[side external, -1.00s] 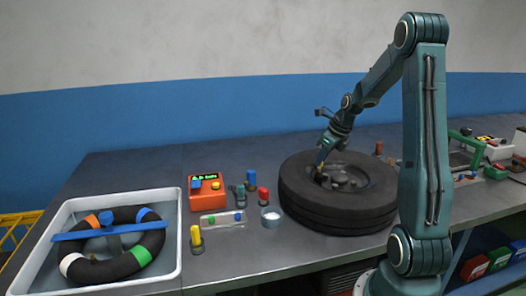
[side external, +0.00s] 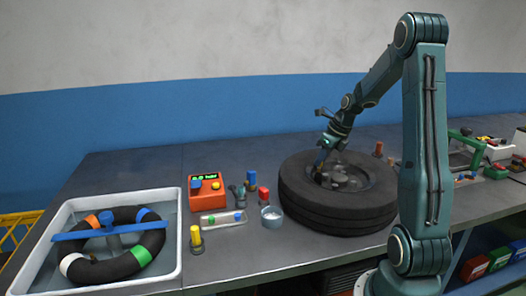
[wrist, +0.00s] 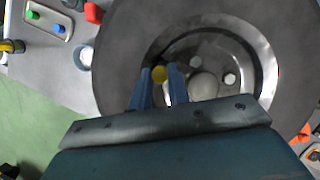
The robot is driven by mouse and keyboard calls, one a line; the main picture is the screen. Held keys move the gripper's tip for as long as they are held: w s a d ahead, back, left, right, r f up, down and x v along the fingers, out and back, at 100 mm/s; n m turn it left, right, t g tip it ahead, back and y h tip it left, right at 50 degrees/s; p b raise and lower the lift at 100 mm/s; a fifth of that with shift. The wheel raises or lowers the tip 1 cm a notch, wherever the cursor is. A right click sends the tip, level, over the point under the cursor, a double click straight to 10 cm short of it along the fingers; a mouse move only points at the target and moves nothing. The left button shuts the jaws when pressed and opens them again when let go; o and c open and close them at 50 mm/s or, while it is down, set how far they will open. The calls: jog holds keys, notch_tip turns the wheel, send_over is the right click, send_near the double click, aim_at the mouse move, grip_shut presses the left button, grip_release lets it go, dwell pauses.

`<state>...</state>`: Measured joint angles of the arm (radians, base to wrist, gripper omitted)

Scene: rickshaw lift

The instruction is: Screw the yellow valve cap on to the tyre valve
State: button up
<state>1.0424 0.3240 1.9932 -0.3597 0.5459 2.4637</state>
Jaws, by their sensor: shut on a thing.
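The yellow valve cap (wrist: 159,74) is between the two blue fingertips of my gripper (wrist: 160,77) in the wrist view. My gripper is shut on it. In the side external view my gripper (side external: 320,166) points down into the wheel's hub area, inside the rim. The tyre (side external: 335,217) lies flat on the bench; in the wrist view it is a dark ring (wrist: 125,45) around a grey metal rim (wrist: 235,45). The tyre valve is hidden beneath the cap and fingers, so I cannot tell how the cap sits on it.
Left of the tyre stand a small metal cup (side external: 272,222), a red-capped bottle (side external: 263,195), an orange box (side external: 206,190) and a yellow-topped bottle (side external: 196,240). A white basin (side external: 172,270) holds an inner tube. Bare bench lies in front of the cup.

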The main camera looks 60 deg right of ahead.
jog(key=shift+f, duration=0.95)
dwell(0.9)
jog(key=o, duration=0.5)
jog(key=shift+o, duration=0.2)
jog(key=n+y, duration=0.2)
jog(key=n, duration=0.3)
jog(key=n+y, duration=0.1)
jog(key=n, duration=0.1)
jog(key=n+g, duration=0.1)
jog(key=n, duration=0.2)
jog(key=shift+n+y, duration=0.3)
jog(key=shift+y, duration=0.1)
jog(key=n, duration=0.2)
jog(key=n+g, duration=0.1)
jog(key=n, duration=0.1)
jog(key=shift+g+y, duration=0.3)
jog(key=shift+y, duration=0.1)
jog(key=shift+n+g+y, duration=0.3)
jog(key=shift+n+g, duration=0.3)
jog(key=shift+n, duration=1.2)
